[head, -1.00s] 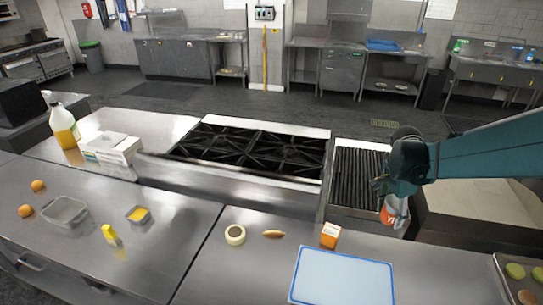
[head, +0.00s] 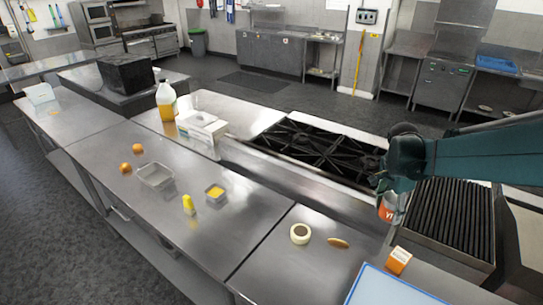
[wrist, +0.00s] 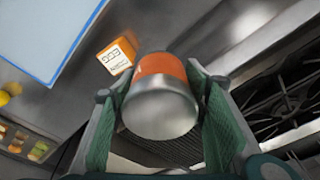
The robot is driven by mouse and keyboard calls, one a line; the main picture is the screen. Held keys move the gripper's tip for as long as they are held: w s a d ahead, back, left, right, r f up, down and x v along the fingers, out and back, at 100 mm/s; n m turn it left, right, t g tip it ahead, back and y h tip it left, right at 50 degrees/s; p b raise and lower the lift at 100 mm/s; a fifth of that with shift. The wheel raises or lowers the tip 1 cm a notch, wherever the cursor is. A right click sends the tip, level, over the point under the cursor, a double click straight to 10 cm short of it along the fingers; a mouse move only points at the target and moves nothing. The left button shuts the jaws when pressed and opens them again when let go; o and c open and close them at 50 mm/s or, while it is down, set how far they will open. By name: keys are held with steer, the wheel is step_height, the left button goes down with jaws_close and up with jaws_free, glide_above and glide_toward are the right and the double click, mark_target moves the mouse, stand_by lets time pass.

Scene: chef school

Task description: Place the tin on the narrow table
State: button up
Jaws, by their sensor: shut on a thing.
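The tin (head: 390,211) has an orange-red label with white lettering and a bare metal end. My gripper (head: 387,196) is shut on it and holds it in the air near the front counter and the grill. In the wrist view the tin (wrist: 160,100) sits between the two green fingers of my gripper (wrist: 160,78), its metal end toward the camera. Steel worktops run along the front, with a left section (head: 100,160) and a right section (head: 285,270). I cannot tell which surface is the narrow table.
The stove (head: 320,150) and the ridged grill (head: 450,225) lie behind the front counter. An orange box (head: 398,261), a tape-like roll (head: 300,234), a bread roll (head: 338,242) and a blue-edged board (head: 385,290) occupy its right part.

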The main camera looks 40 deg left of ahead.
steer(key=s+a+n, duration=0.2)
steer(key=s+a, duration=0.1)
steer(key=a, duration=0.8)
steer(key=s+a+n, duration=0.1)
steer(key=s+a, duration=0.3)
steer(key=a, duration=0.7)
steer(key=s+a+n, duration=0.2)
steer(key=s+a, duration=0.1)
steer(key=a, duration=0.8)
steer(key=s+a+f+n+y, duration=0.1)
steer(key=s+a+n, duration=0.3)
steer(key=s+a, duration=2.1)
steer(key=shift+t, duration=0.3)
steer(key=shift+w+a+f+p, duration=0.15)
steer(key=shift+w+a+f, duration=0.15)
steer(key=shift+f, duration=0.6)
steer(key=shift+w+a+f+p, duration=0.15)
steer(key=shift+w+a+f, duration=0.1)
steer(key=shift+f, duration=0.65)
steer(key=shift+w+a+f+p, duration=0.15)
steer(key=shift+w+a+f, duration=0.15)
steer(key=shift+f, duration=0.6)
steer(key=shift+f, duration=3.1)
steer(key=shift+f, duration=0.15)
